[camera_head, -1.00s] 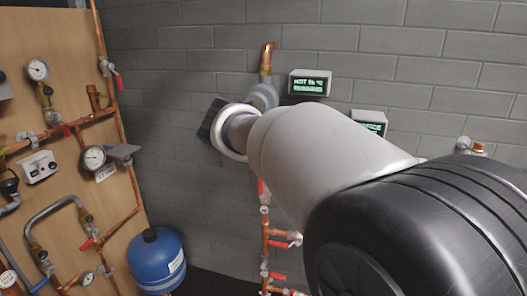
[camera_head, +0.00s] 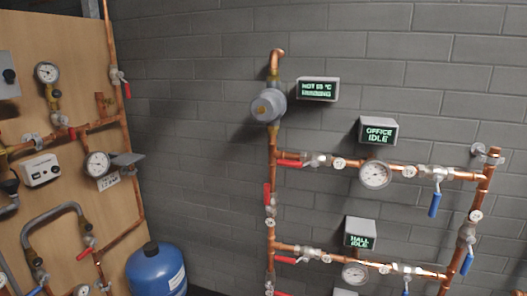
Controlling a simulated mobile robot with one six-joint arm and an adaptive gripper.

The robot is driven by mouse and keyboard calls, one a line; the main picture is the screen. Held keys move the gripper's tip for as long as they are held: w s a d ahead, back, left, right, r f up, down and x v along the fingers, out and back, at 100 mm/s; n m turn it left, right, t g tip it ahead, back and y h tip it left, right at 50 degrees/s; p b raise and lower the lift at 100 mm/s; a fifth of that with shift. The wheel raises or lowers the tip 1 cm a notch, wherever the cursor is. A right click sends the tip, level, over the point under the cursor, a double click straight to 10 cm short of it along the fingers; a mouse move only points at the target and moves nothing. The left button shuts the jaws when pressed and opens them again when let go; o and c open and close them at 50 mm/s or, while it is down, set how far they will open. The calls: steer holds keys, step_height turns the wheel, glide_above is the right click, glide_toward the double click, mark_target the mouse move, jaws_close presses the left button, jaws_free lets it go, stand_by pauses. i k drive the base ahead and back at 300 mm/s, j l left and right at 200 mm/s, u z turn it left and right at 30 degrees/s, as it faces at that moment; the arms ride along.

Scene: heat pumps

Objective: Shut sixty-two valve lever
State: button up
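Several valves sit on copper pipes on the grey brick wall. Red levers show on the upper branch (camera_head: 289,163), the left riser (camera_head: 267,195) and the lower branch (camera_head: 285,260). Blue levers hang on the upper branch's right side (camera_head: 435,204) and the right riser (camera_head: 467,263). Small round white tags (camera_head: 338,163) sit near the valves. Their numbers are too small to read, so I cannot tell which lever is sixty-two. The upper-left red lever lies roughly along its pipe; the upper blue lever hangs across its pipe. My gripper is not in view.
A wooden panel (camera_head: 70,180) at left carries gauges, pipes and more red levers (camera_head: 126,90). A blue tank (camera_head: 157,270) stands beside it. Displays read "OFFICE IDLE" (camera_head: 378,131) and "HALL IDLE" (camera_head: 359,234); another reads "HOT" (camera_head: 318,90). Gauges (camera_head: 375,174) sit on the branches.

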mark_target(305, 259)
steer(key=i+j, duration=0.25)
steer(key=j, duration=0.15)
steer(key=i+j, duration=0.5)
steer(key=j, duration=0.25)
steer(key=i+z, duration=0.05)
